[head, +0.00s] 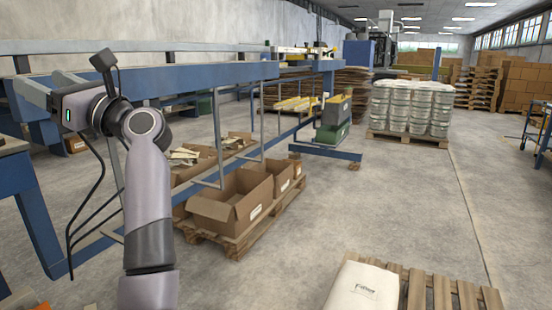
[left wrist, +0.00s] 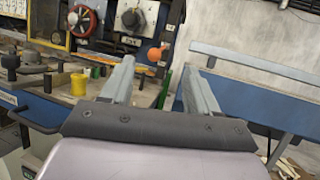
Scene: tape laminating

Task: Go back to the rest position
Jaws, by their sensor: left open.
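My left gripper (head: 42,86) is at the upper left of the head view, raised beside the blue conveyor frame (head: 190,78). In the left wrist view its two grey fingers (left wrist: 158,72) stand apart with nothing between them, so it is open and empty. Behind the fingers the wrist view shows a machine panel with a red knob (left wrist: 82,18) and a black dial (left wrist: 132,18). My right gripper is in neither view.
Open cardboard boxes (head: 230,208) stand on a pallet under the conveyor. A white sack (head: 362,288) lies on a pallet at the front right. White buckets (head: 412,108) are stacked farther back. A yellow cylinder (left wrist: 78,84) is on the bench at left. The middle floor is clear.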

